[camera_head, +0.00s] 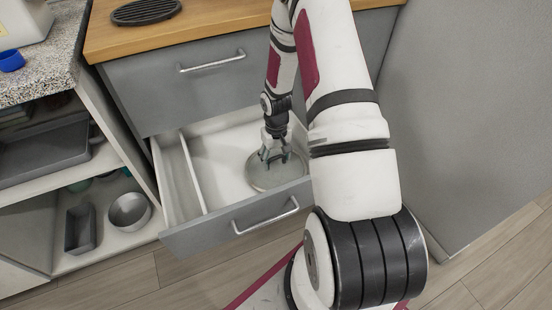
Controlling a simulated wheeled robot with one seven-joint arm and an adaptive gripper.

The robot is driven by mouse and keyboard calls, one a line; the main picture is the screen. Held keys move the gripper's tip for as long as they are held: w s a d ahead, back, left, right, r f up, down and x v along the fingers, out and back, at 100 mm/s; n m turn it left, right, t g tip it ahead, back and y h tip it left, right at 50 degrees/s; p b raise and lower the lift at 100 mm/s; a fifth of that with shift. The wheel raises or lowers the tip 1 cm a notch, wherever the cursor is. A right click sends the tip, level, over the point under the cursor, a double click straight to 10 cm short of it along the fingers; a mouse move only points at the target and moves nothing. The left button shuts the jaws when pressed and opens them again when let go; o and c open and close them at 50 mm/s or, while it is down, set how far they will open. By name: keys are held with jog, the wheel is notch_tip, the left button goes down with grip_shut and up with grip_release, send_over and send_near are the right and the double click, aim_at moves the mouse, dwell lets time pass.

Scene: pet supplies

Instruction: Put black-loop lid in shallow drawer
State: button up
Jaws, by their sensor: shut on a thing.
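The lid (266,179) is a round, pale, see-through disc with a rim. It is inside the open shallow drawer (214,167), in its larger right compartment near the front wall. My gripper (276,157) points down into the drawer and is shut on the top of the lid, around its middle. The loop itself is hidden by the fingers. The lid looks roughly flat; I cannot tell whether it touches the drawer floor. My arm hides the drawer's right end.
A divider (193,172) splits off a narrow left compartment. A closed drawer (188,90) is above, under a wooden top (206,21) with a dark slatted oval (146,11). Open shelves at left hold a grey tray (45,152), a round metal bowl (130,211) and a rectangular tin (80,229).

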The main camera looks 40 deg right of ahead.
jog(key=shift+f, duration=0.1)
jog(key=o, duration=2)
